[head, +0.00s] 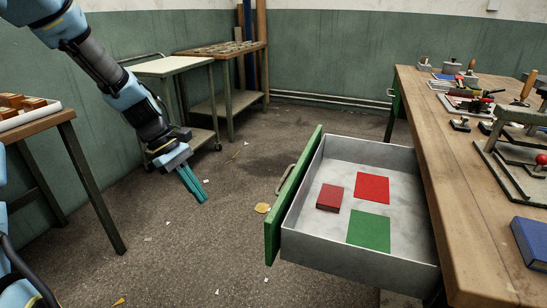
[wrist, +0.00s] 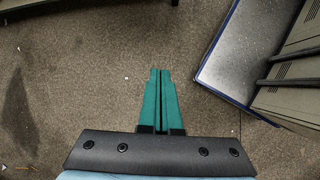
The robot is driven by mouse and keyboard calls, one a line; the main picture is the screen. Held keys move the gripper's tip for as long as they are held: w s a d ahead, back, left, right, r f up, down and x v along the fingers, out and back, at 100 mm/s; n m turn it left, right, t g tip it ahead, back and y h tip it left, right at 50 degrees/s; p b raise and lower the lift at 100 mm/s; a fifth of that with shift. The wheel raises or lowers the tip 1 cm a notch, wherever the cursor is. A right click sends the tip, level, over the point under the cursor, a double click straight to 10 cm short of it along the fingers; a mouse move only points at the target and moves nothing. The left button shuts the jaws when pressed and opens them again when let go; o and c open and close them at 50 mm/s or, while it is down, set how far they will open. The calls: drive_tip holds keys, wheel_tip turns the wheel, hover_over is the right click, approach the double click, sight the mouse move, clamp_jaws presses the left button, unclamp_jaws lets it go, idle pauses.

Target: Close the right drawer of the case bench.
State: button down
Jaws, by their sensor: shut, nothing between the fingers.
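The case bench (head: 427,140) has a wooden top. Its near drawer, the right one when facing the green fronts, is pulled well out to the left. This drawer has a grey metal box (head: 365,262), a green front panel (head: 293,198) and a metal handle (head: 285,180). Inside lie a dark red box (head: 329,198), a red sheet (head: 372,188) and a green sheet (head: 369,230). My gripper (head: 203,199) is to the left of the drawer front, apart from the handle, pointing down. Its teal fingers are together and empty, also in the wrist view (wrist: 160,72).
Tools and a blue box (head: 532,240) lie on the bench top. A cart (head: 170,68) and a table (head: 215,50) stand at the back, another table (head: 40,125) at left. A blue-edged grey surface (wrist: 240,50) is right of the fingers in the wrist view. Floor between gripper and drawer is clear.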

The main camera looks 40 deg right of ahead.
sight(276, 194)
drive_tip(key=s+d+r+n+g+h+p, duration=0.1)
drive_tip(key=s+d+r+n+g+p, duration=0.1)
drive_tip(key=d+r+p, duration=0.45)
drive_tip(key=shift+g+h, duration=0.3)
drive_tip(key=s+d+f, duration=0.2)
drive_tip(key=s, duration=0.1)
drive_tip(key=s+d+f, duration=0.2)
drive_tip(key=s+d, duration=0.1)
drive_tip(key=s+d+f, duration=0.2)
drive_tip(key=s+d, duration=0.1)
drive_tip(key=shift+s+f, duration=0.25)
drive_tip(key=shift+s, duration=0.1)
drive_tip(key=shift+s+d, duration=0.1)
drive_tip(key=shift+d, duration=0.05)
